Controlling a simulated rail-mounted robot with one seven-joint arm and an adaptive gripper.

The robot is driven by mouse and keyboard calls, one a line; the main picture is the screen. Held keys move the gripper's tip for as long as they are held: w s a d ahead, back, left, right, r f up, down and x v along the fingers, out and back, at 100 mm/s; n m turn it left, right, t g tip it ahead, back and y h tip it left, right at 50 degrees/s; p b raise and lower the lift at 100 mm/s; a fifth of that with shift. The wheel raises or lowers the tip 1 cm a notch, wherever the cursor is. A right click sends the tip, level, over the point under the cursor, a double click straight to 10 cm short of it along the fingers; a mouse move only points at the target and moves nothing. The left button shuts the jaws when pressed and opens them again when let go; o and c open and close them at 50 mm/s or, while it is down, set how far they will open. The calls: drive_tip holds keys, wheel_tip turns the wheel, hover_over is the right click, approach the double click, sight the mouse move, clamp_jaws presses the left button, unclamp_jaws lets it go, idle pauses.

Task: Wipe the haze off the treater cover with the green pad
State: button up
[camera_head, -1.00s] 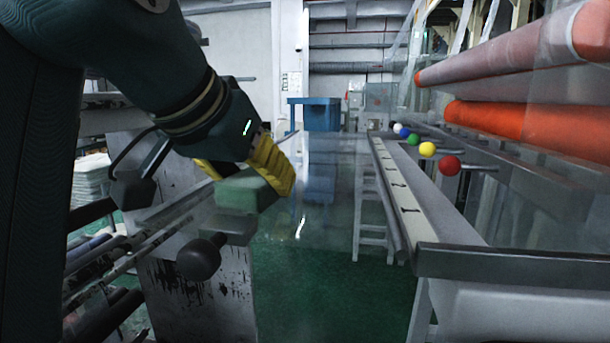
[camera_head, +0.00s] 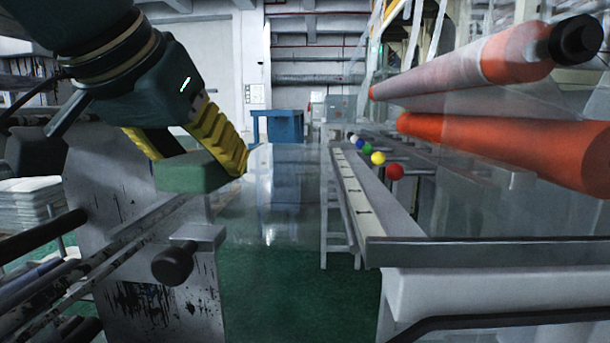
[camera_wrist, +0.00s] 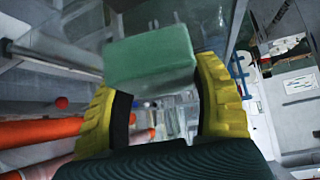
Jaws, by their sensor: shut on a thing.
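My gripper (camera_head: 195,158) has yellow ribbed fingers and is shut on the green pad (camera_head: 192,174), a block held at the fingertips. In the wrist view the green pad (camera_wrist: 150,58) sits across the ends of both fingers.
A scratched grey machine plate with a dark knob (camera_head: 174,264) stands below the pad. A numbered rail (camera_head: 352,195) with several coloured balls (camera_head: 395,171) runs along the right. Orange rollers (camera_head: 490,145) lie beyond it.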

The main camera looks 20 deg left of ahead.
drive_tip(key=shift+r, duration=1.45)
drive_tip(key=shift+r, duration=0.1)
